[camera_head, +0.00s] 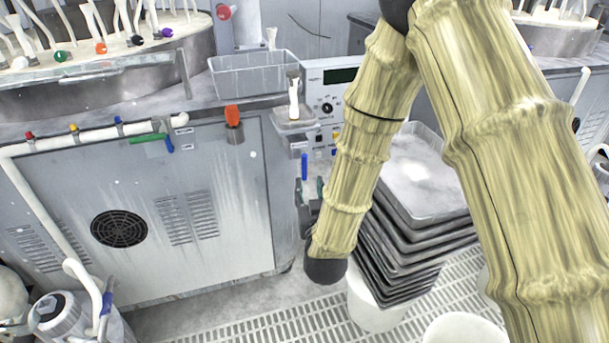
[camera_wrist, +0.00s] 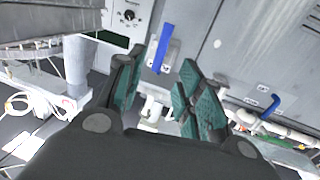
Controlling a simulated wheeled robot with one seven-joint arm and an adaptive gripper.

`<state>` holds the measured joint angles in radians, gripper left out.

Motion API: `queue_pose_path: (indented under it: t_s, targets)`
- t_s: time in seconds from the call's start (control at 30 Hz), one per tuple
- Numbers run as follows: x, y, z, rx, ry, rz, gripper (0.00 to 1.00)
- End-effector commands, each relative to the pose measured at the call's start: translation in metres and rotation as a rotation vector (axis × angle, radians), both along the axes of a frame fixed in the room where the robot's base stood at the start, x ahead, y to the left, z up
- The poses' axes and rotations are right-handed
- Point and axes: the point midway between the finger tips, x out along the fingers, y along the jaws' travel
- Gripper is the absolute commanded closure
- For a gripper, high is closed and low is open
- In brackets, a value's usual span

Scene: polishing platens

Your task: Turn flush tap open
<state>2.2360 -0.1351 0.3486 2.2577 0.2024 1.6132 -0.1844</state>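A blue lever handle (camera_head: 305,166) hangs upright on the cabinet's right end, below the control panel. What looks like the same lever (camera_wrist: 161,48) shows in the wrist view on a pale plate, ahead of the gap between my fingers. My gripper (camera_wrist: 163,68) is open with teal pads, and nothing shows between them. In the head view my gripper (camera_head: 314,192) is partly hidden behind my arm, just below the blue lever. Another blue lever (camera_wrist: 270,107) is at the right of the wrist view. Tap labels are too small to read, so I cannot tell which is the flush tap.
The control panel (camera_head: 328,105) is above the lever. A stack of grey trays (camera_head: 415,190) stands to the right of my forearm, with a white bucket (camera_head: 372,305) below. A green handle (camera_head: 147,138) and white pipe (camera_head: 95,135) run along the cabinet front (camera_head: 240,200).

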Motion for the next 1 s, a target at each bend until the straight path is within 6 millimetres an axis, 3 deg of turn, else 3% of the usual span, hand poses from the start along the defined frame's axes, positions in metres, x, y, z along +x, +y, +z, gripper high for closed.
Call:
queue_pose_path:
  t_s: [0.27,0.7,1.0]
  targets:
    - [0.023,0.004,0.004,0.002,-0.015,-0.001,0.64]
    - [0.090,0.011,0.003,0.002,-0.013,-0.002,0.64]
    - [0.108,0.014,0.003,0.000,-0.011,-0.001,0.64]
